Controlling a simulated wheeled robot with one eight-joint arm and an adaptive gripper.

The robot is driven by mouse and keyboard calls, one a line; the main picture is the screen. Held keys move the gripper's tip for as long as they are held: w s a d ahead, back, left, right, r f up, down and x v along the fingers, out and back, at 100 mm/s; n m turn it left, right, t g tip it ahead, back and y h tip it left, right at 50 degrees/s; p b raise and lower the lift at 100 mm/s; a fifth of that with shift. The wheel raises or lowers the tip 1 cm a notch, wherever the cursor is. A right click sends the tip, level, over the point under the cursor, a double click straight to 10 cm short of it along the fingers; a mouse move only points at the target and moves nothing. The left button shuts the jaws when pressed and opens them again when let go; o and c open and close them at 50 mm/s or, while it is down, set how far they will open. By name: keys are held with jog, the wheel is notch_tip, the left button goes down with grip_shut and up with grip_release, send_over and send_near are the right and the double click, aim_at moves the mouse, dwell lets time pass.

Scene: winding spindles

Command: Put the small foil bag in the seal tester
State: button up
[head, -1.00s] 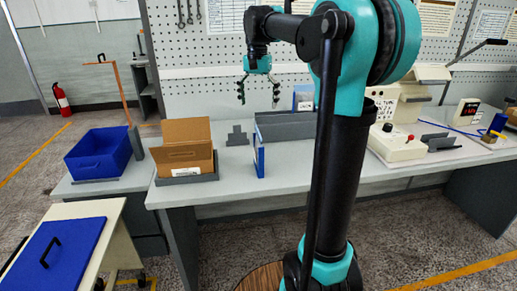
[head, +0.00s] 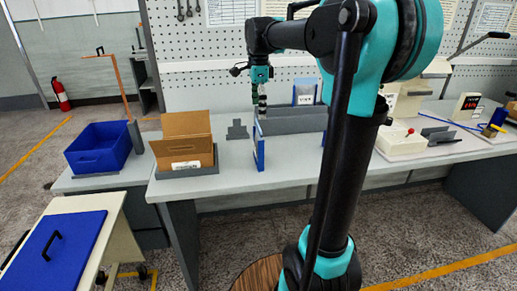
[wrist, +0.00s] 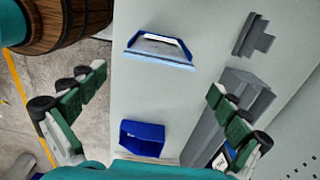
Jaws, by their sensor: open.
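My gripper (head: 262,103) is open and empty, pointing down above the bench near the left end of a long grey tray (head: 290,122). In the wrist view its fingers (wrist: 157,86) are spread wide. A blue holder (head: 259,150) stands near the bench's front edge; in the wrist view (wrist: 158,47) something silvery shows inside it. I cannot tell whether that is the small foil bag. A labelled silver-and-blue packet (head: 304,94) stands behind the tray. A white unit with a red button (head: 401,140), possibly the seal tester, is right of my arm.
An open cardboard box (head: 184,148) sits at the bench's left end, beside a small grey fixture (head: 237,132). A second blue holder (wrist: 142,138) shows in the wrist view. A blue bin (head: 99,148) stands further left. My arm covers the bench's middle.

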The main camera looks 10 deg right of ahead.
aim_at(258, 132)
notch_tip(258, 132, down, 11)
jog(key=shift+f, duration=0.1)
dwell(0.5)
jog(key=shift+c, duration=0.2)
jog(key=c, duration=0.9)
jog(key=shift+o, duration=0.2)
jog(key=shift+r, duration=0.2)
